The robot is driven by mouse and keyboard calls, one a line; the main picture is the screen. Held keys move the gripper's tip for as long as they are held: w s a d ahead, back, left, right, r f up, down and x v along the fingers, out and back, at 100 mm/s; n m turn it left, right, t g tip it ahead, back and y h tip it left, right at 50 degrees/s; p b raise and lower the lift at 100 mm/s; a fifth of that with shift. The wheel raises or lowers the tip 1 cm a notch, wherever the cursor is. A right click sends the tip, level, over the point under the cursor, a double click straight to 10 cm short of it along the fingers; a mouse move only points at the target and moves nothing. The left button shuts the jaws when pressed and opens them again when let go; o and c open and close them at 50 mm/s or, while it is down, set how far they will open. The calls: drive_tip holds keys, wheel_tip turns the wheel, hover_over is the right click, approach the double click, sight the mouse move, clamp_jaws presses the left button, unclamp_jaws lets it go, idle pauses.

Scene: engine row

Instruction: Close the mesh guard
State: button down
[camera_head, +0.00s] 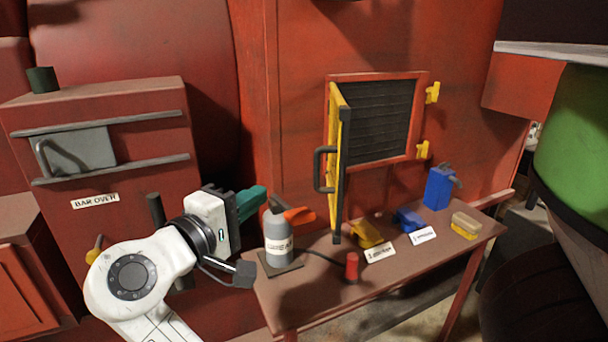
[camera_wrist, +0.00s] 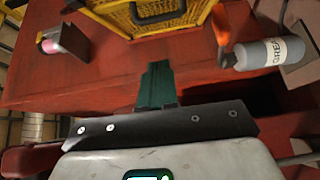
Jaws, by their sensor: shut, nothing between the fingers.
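The mesh guard (camera_head: 338,160) is a yellow panel with a dark edge and a black handle (camera_head: 321,170). It stands swung open at the left side of a red-framed opening (camera_head: 378,118), whose inside is dark and ribbed. In the wrist view the guard's yellow mesh (camera_wrist: 185,18) and black handle (camera_wrist: 150,12) show at the top edge. My gripper (camera_head: 258,200) has green fingers, shut and empty, left of the guard and apart from it. The fingers also show in the wrist view (camera_wrist: 156,78), pointing toward the guard.
A grey grease bottle (camera_head: 278,240) with an orange top stands on the bench (camera_head: 330,290) just below my gripper. A red cylinder (camera_head: 352,266), yellow and blue items, and a sponge-like block (camera_head: 465,225) are on the bench. Yellow latches (camera_head: 432,93) flank the opening's right side.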

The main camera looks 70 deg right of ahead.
drive_tip(key=p, duration=0.2)
approach(316, 168)
drive_tip(key=d, duration=0.2)
drive_tip(key=w+d, duration=0.1)
drive_tip(key=d, duration=0.2)
drive_tip(key=shift+d, duration=0.3)
drive_tip(key=shift+s+d, duration=0.35)
drive_tip(key=shift+s, duration=0.4)
drive_tip(key=shift+s+d, duration=0.35)
drive_tip(key=shift+s, duration=0.4)
drive_tip(key=shift+s+d+t, duration=0.1)
drive_tip(key=shift+s+t, duration=0.2)
drive_tip(key=shift+s, duration=0.15)
